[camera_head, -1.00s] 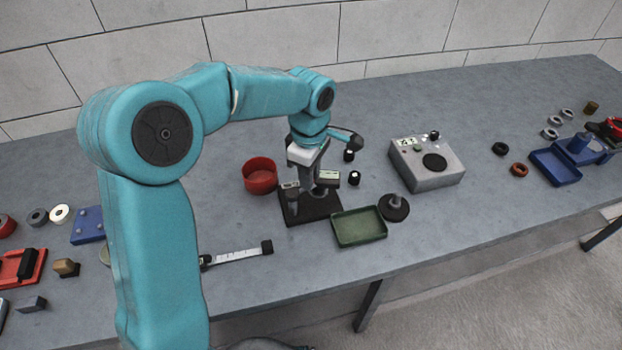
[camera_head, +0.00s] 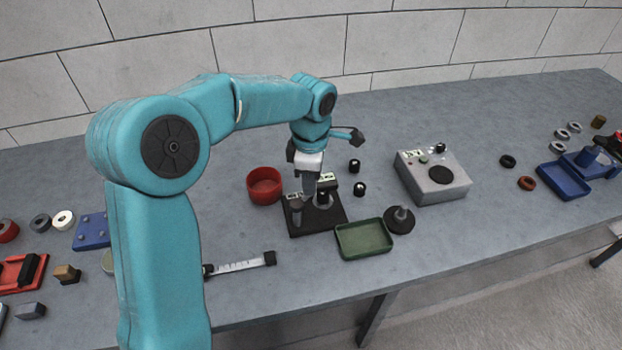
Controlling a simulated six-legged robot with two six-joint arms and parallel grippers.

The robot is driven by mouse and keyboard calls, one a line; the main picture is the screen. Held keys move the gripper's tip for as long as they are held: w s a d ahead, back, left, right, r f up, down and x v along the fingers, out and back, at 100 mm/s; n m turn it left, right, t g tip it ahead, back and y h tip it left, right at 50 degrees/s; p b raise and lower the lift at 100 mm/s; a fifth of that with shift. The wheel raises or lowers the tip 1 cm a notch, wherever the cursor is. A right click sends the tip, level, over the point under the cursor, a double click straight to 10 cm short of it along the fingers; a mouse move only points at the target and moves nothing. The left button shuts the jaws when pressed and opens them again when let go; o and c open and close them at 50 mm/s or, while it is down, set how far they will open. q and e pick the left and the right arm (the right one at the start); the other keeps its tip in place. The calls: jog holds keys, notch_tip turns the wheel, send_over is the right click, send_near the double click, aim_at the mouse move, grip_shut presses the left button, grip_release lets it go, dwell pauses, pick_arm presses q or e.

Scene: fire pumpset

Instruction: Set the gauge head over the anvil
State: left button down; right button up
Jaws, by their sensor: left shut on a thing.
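My left gripper (camera_head: 311,190) points down over the gauge stand and is shut on a part of it, which looks like the gauge head (camera_head: 327,180), a dark piece with a pale display. The stand's black base (camera_head: 331,222) lies flat on the bench. A short grey post (camera_head: 296,213) rises at its left. The anvil (camera_head: 323,200) appears as a round grey piece near the base's middle, just below the gauge head; whether they line up exactly I cannot tell. The fingers hide part of the stand. My right gripper is not in view.
A red bowl (camera_head: 264,185) stands close left of the stand. A green tray (camera_head: 363,239) and a black disc with a knob (camera_head: 399,220) lie to the right. A grey instrument box (camera_head: 432,177) is farther right. Small black knobs (camera_head: 359,188) stand close by.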

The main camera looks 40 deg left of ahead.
pick_arm(q)
jog(key=shift+r, duration=0.15)
jog(key=c, duration=1)
grip_release()
notch_tip(320, 180, up, 16)
jog(key=shift+r+p, duration=0.15)
jog(key=shift+p, duration=0.9)
